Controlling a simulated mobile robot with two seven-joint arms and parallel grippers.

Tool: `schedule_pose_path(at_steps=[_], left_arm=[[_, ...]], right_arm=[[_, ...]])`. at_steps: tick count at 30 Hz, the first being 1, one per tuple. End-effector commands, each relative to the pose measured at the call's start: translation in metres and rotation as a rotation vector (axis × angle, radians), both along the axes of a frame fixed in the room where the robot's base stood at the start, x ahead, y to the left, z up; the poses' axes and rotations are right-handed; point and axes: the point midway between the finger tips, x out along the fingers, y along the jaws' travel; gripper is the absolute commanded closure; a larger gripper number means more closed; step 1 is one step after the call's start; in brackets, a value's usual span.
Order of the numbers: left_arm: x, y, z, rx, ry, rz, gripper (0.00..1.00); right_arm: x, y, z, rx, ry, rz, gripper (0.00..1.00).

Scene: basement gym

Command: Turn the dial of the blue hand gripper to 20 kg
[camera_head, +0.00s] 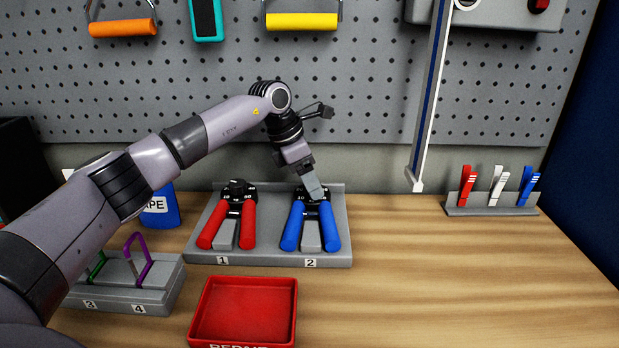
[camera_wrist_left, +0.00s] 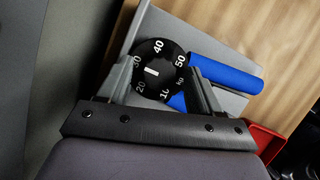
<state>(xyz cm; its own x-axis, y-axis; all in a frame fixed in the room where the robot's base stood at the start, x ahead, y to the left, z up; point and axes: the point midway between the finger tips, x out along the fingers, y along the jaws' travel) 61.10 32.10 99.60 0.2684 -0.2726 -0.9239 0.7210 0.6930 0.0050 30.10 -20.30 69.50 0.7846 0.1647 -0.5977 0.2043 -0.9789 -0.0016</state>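The blue hand gripper (camera_head: 291,230) stands in the grey holder (camera_head: 270,259) at the place marked 2. Its black dial (camera_wrist_left: 158,70) shows in the left wrist view, with white numbers 10 to 50. The dial's white mark points left in that view, between 20 and 30; its exact reading is hard to tell. My left gripper (camera_head: 319,194) reaches down to the dial and hides part of it in the head view. In the wrist view its two fingers (camera_wrist_left: 160,78) lie on either side of the dial, with no clear gap. My right gripper is not in view.
A red hand gripper (camera_head: 248,224) stands at place 1, just left of the blue one. A red tray (camera_head: 293,318) lies in front. A grey stand (camera_head: 170,290) is at the left, and clothespins (camera_head: 497,185) stand at the right.

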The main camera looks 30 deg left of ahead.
Motion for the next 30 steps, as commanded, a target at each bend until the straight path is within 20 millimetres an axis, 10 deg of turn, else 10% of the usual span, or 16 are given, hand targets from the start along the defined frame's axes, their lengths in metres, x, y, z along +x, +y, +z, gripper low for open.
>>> schedule_pose_path(at_steps=[5, 30], left_arm=[[-0.0001, 0.0000, 0.0002, -0.001, 0.001, 0.000, 0.90], [-0.0005, -0.0008, 0.0011, -0.001, -0.002, 0.124, 0.90]], right_arm=[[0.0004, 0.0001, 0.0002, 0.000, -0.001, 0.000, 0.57], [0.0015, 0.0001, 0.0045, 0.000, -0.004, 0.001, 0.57]])
